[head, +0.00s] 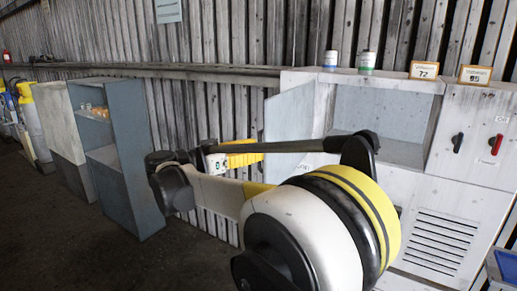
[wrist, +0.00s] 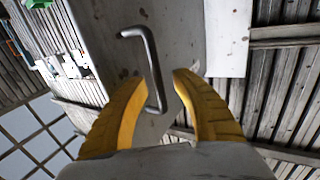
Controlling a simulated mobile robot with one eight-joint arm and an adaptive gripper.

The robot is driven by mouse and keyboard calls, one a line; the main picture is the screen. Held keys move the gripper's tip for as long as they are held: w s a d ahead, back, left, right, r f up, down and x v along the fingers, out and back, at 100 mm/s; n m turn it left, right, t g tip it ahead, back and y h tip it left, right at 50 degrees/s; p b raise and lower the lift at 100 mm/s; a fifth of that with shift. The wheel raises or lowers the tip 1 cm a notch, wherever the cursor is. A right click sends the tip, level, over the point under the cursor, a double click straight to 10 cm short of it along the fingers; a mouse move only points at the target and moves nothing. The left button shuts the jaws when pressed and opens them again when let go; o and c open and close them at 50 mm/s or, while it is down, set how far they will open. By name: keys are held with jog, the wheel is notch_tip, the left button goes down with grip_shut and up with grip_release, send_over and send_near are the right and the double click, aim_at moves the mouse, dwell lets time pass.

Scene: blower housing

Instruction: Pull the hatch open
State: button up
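The hatch (head: 289,126) is a pale grey panel at the left of the cabinet's upper compartment in the head view. It stands swung outward, and the compartment inside is visible. In the wrist view the hatch (wrist: 187,35) fills the upper middle and carries a bent metal bar handle (wrist: 151,62). My gripper (wrist: 159,78) has its two yellow fingers apart, with the handle's lower part showing between them. I cannot tell whether they touch it. In the head view my gripper (head: 236,156) is beside the hatch's left edge, partly hidden by my arm.
The white cabinet (head: 470,125) has switches and a louvred lower panel. Two small containers (head: 348,60) and signs (head: 424,70) stand on its top. A blue-grey open shelf (head: 130,175) stands at the left. Dark floor (head: 60,240) is free at the lower left.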

jog(key=shift+w+d, duration=0.15)
jog(key=shift+d, duration=0.1)
jog(key=v, duration=1.2)
jog(key=shift+a, duration=0.1)
